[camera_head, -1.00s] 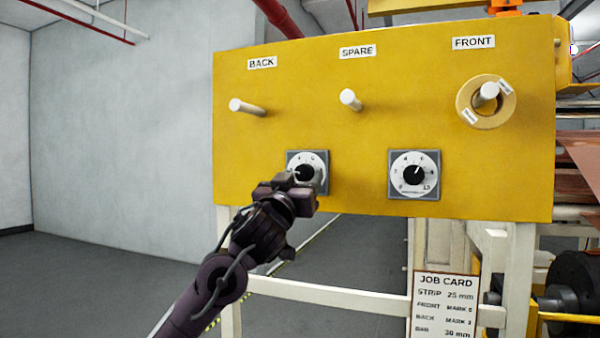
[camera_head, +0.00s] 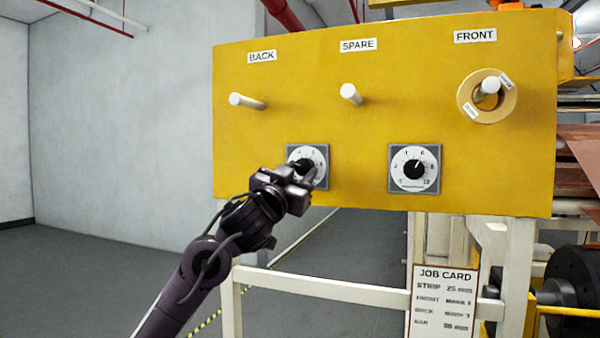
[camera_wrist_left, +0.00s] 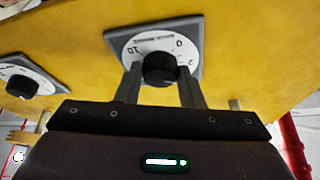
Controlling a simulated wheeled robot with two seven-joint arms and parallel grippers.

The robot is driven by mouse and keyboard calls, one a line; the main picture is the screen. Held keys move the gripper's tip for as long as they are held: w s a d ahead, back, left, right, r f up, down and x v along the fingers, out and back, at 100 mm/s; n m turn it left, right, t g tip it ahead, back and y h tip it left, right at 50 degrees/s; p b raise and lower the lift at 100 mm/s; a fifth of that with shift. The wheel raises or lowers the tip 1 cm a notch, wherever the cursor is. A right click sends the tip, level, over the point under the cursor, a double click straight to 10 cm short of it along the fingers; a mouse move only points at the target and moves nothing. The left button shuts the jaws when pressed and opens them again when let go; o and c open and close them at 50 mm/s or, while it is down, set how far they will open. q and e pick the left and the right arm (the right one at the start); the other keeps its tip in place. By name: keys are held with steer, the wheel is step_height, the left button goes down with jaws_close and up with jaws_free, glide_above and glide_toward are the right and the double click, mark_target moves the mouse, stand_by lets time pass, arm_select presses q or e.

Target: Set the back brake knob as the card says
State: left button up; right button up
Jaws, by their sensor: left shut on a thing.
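The back brake knob (camera_head: 301,166) is a black knob on a round white dial with a grey square plate, low on the yellow panel under the BACK label. My left gripper (camera_wrist_left: 160,78) is shut on this knob, with one finger on each side. In the head view, the gripper partly covers the dial, so the pointer's mark cannot be read. The wrist view shows the dial (camera_wrist_left: 187,48) upside down, with 10 and 0 visible. The job card (camera_head: 443,300) hangs at lower right; its BACK line appears to read MARK 3. My right gripper is not in view.
The front brake knob (camera_head: 414,169) sits on a similar dial to the right. White pegs stick out above, and a tape roll (camera_head: 487,96) hangs on the FRONT peg. A white frame rail (camera_head: 320,286) runs below the panel.

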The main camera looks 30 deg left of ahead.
arm_select(q)
steer(key=m+h, duration=0.1)
steer(key=m, duration=0.1)
steer(key=shift+a+m+h, duration=0.1)
steer(key=shift+m+h, duration=0.2)
steer(key=shift+m, duration=0.1)
steer(key=o, duration=1)
